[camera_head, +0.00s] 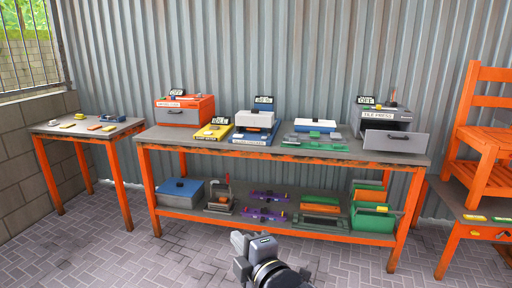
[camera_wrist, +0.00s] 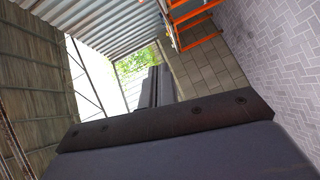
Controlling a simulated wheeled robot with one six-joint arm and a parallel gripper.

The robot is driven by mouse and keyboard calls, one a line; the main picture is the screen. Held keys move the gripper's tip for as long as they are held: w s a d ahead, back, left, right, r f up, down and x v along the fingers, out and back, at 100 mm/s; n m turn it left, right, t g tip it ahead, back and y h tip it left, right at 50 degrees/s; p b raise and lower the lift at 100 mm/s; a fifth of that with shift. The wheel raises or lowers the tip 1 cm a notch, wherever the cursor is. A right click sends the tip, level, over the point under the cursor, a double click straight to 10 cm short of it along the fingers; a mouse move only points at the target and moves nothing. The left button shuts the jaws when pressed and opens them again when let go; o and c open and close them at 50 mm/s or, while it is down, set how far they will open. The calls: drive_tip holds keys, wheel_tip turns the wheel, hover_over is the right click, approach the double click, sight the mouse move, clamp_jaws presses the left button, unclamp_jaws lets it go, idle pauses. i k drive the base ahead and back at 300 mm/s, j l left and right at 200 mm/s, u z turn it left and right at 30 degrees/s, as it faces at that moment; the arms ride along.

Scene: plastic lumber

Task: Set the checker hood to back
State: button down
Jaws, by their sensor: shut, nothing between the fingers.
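A blue-and-white device (camera_head: 256,127) with a white raised part stands at the middle of the workbench, with a small display sign on top. It may be the checker, but its label is too small to read, and I cannot tell how its hood is set. My gripper (camera_head: 243,243) is at the bottom centre of the head view, in front of the bench and well apart from the devices. It is shut and empty. The wrist view shows a large dark grey part across its bottom and no device clearly.
An orange machine (camera_head: 184,111), a yellow unit (camera_head: 212,133), green plates (camera_head: 315,141) and a grey press (camera_head: 388,129) share the workbench (camera_head: 215,148). Its lower shelf holds a blue box (camera_head: 180,192) and green bins (camera_head: 372,216). The paved floor in front is clear.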

sight(254, 117)
drive_tip(key=i, duration=1.6)
drive_tip(key=i+j+z, duration=0.1)
drive_tip(key=i, duration=1.55)
